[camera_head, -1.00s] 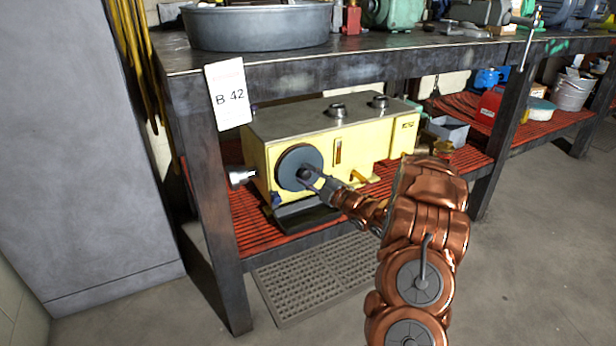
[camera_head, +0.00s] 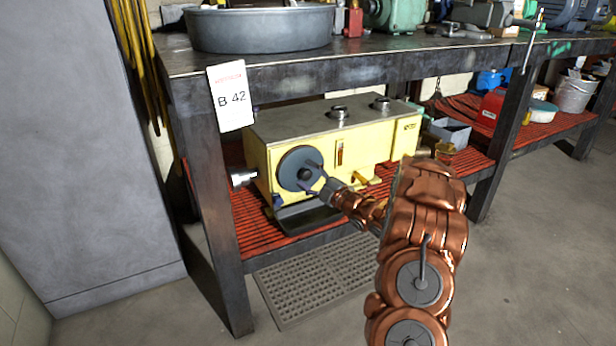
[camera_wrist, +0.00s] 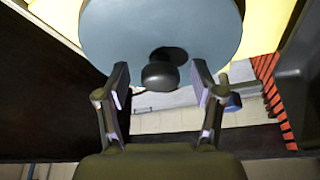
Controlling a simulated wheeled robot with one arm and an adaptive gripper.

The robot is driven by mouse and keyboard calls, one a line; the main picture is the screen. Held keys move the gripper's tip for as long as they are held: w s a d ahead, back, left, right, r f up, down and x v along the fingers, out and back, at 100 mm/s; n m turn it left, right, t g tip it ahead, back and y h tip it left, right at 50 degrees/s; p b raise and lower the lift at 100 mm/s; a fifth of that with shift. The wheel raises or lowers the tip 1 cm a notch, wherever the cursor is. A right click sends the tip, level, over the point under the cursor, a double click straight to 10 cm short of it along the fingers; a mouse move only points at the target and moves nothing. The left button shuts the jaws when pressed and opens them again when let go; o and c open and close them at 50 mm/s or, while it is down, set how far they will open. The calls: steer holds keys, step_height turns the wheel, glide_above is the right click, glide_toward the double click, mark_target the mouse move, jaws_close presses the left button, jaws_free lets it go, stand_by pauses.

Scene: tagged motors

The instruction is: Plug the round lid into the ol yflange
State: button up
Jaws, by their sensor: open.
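The round lid (camera_head: 293,157) is a dark blue-grey disc with a short knob (camera_head: 304,172) at its middle. It sits against the front face of the yellow machine (camera_head: 370,153), on the lower shelf. In the wrist view the lid (camera_wrist: 160,28) fills the top, and its dark knob (camera_wrist: 160,75) points towards me. My gripper (camera_head: 314,178) is open at the lid. In the wrist view its two fingertips (camera_wrist: 160,84) stand on either side of the knob, with a gap on each side. The flange is hidden behind the lid, so I cannot tell how deep the lid sits.
The bench top (camera_head: 300,72) is above the machine, and a bench leg (camera_head: 213,200) with a B 42 tag (camera_head: 231,97) stands to the left. A silver cylindrical part (camera_head: 242,177) sticks out left of the lid. A black tray (camera_head: 307,217) lies below.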

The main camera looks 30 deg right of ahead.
steer(key=shift+s, duration=0.15)
steer(key=v, duration=1.1)
steer(key=shift+s+d, duration=0.15)
steer(key=shift+s, duration=0.15)
